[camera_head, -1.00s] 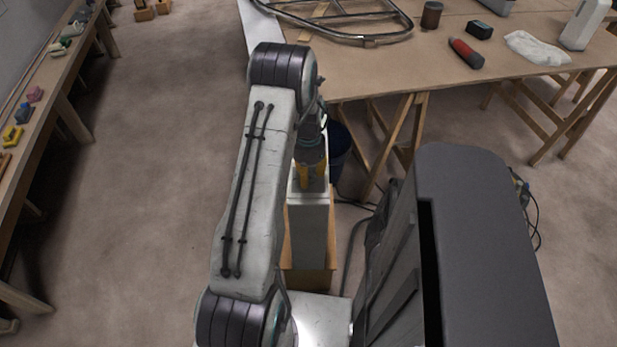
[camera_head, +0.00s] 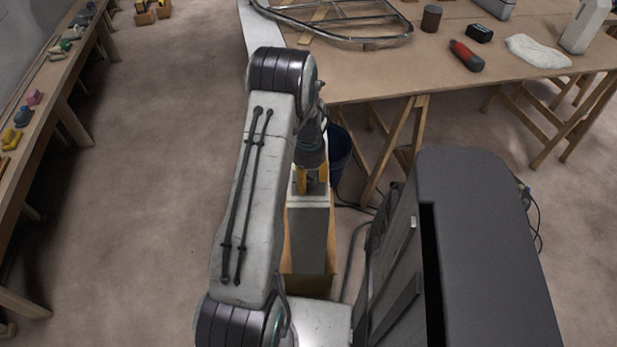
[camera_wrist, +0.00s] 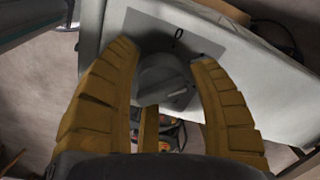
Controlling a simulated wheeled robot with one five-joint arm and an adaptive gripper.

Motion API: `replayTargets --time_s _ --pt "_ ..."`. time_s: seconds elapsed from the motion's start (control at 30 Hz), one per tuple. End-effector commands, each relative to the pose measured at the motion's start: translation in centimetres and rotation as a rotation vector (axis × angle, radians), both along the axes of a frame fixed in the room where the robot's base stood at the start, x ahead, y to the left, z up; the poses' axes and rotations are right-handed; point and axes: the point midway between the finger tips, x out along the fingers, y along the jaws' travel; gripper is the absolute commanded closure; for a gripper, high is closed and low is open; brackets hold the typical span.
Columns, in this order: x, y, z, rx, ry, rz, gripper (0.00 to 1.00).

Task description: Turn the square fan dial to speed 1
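The fan dial (camera_wrist: 165,80) is a grey knob on a darker grey plate (camera_wrist: 205,40) in the wrist view. A "0" mark shows on the plate just above the knob; no other numbers are readable. The plate is on the pale top of a tall grey box (camera_head: 308,240), which stands on a wooden support. I cannot tell whether either finger touches the knob. In the head view my gripper (camera_head: 312,180) is low over the box top.
A workbench (camera_head: 370,85) with a metal tube frame, a red tool (camera_head: 466,55) and a white cloth (camera_head: 537,51) is beyond the box. A dark blue bin (camera_head: 340,150) stands close behind the box. Cables lie on the floor to its right. A long bench (camera_head: 50,90) runs along the left.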

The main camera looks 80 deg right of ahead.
Motion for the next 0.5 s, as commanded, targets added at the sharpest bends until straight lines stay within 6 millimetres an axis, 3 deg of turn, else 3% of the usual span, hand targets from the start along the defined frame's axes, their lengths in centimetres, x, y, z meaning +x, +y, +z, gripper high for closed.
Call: replayTargets --time_s 0.13,0.5 --pt "0.00 -0.10 0.11 -0.003 0.000 0.000 0.32" --pt "-0.02 -0.25 0.83 -0.008 0.001 0.001 0.32"
